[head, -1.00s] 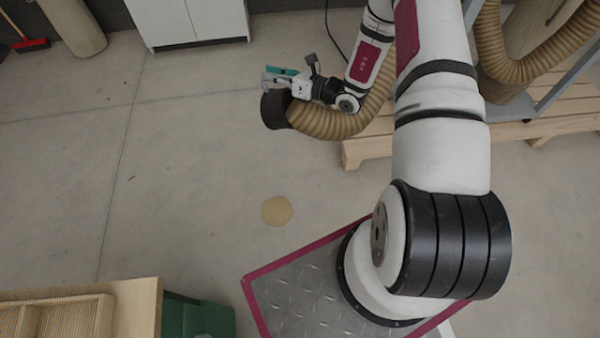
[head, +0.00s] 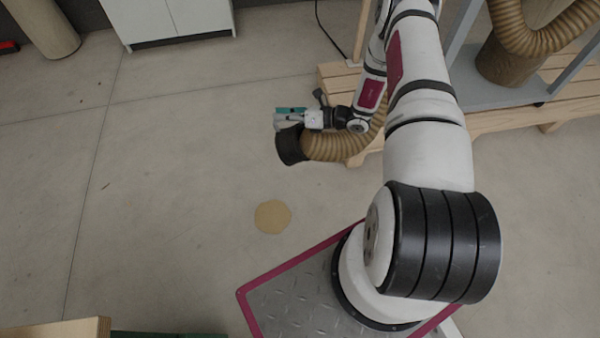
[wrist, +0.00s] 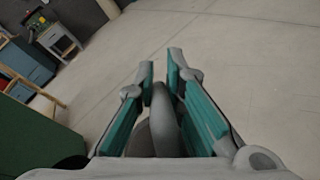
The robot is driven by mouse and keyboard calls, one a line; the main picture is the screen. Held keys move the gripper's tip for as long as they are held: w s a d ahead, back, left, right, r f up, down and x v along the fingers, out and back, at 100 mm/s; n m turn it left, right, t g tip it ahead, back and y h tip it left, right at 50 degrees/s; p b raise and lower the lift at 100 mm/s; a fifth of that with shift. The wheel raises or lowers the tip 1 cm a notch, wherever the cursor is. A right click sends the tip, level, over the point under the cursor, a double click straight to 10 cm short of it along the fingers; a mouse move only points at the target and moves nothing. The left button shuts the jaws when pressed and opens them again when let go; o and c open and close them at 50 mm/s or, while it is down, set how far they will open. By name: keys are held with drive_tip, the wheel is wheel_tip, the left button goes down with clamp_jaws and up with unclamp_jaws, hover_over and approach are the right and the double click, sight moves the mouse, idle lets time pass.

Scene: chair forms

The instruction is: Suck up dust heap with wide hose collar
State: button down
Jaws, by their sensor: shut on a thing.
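The dust heap (head: 272,216) is a flat tan round patch on the grey floor, in the middle of the head view. The hose collar (head: 291,146) is a wide black cuff at the end of a ribbed tan hose (head: 335,143). My gripper (head: 280,116) is shut on the collar, with the collar hanging just below the fingers. The collar is above and slightly right of the heap in the head view, apart from it. In the wrist view my gripper (wrist: 160,75) has teal fingers around a grey rounded piece (wrist: 165,120); the heap does not show there.
A wooden pallet platform (head: 500,120) with a grey frame (head: 500,93) stands on the right, under the hose. White cabinets (head: 170,15) stand at the back. A wooden tray edge (head: 60,330) is at the lower left. The floor around the heap is clear.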

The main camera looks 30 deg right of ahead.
drive_tip(key=s+d+f+g+b, duration=0.1)
drive_tip(key=s+d+f+b, duration=0.15)
drive_tip(key=f+b, duration=0.75)
drive_tip(key=s+d+f+g+b, duration=0.1)
drive_tip(key=s+f+b, duration=0.25)
drive_tip(key=f, duration=1.25)
drive_tip(key=w+a+f+b, duration=0.2)
drive_tip(key=a+f+b, duration=0.1)
drive_tip(key=a+f, duration=0.4)
drive_tip(key=shift+w+f+y, duration=0.4)
drive_tip(key=shift+f, duration=0.3)
drive_tip(key=shift+a, duration=0.1)
